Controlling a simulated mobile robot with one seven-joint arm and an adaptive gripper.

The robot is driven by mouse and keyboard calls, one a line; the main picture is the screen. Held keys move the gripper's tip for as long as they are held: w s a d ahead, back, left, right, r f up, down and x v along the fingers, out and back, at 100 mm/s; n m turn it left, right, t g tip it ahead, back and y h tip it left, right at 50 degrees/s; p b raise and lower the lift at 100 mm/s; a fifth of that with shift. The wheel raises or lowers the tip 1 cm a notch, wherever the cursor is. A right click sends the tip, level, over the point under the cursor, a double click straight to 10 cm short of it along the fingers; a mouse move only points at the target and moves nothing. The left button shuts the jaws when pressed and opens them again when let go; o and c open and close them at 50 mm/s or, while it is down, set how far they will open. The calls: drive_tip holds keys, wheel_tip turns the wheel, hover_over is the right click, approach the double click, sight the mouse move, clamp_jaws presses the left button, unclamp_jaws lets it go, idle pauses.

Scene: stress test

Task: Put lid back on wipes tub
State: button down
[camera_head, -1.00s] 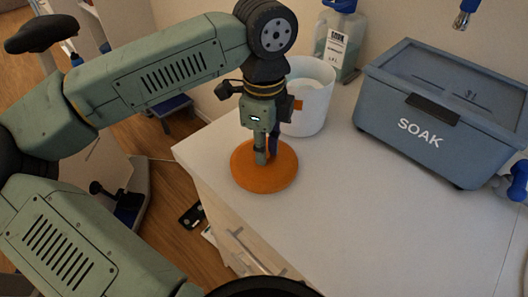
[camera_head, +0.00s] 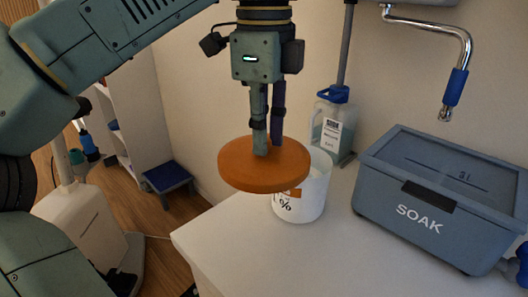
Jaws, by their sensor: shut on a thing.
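The round orange lid (camera_head: 236,178) hangs level in the air below my gripper (camera_head: 267,150), whose fingers are shut on it at its middle. The white wipes tub (camera_head: 310,200) stands on the counter behind and to the right of the lid. The lid hides the tub's left upper part and some of its rim. A label with dark print and an orange patch shows on the tub's front.
A blue-grey SOAK box (camera_head: 425,222) stands on the counter (camera_head: 300,262) at the right. A clear jug with a blue cap (camera_head: 334,122) stands behind the tub. A tap (camera_head: 460,60) hangs above. The front counter is clear.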

wheel_tip(320, 180, up, 4)
drive_tip(key=shift+f+p, duration=0.2)
drive_tip(key=shift+p, duration=1.05)
drive_tip(key=w+f+m, duration=0.1)
drive_tip(key=f, duration=0.1)
drive_tip(key=w+f+m, duration=0.1)
drive_tip(key=f+m, duration=0.1)
drive_tip(key=w+f+m, duration=0.1)
drive_tip(key=f+m, duration=0.1)
drive_tip(key=f, duration=0.1)
drive_tip(key=shift+w+f, duration=0.1)
drive_tip(key=shift+w, duration=0.3)
drive_tip(key=shift+f, duration=0.1)
drive_tip(key=shift+d+m, duration=0.1)
drive_tip(key=shift+m, duration=0.2)
drive_tip(key=shift+w, duration=0.1)
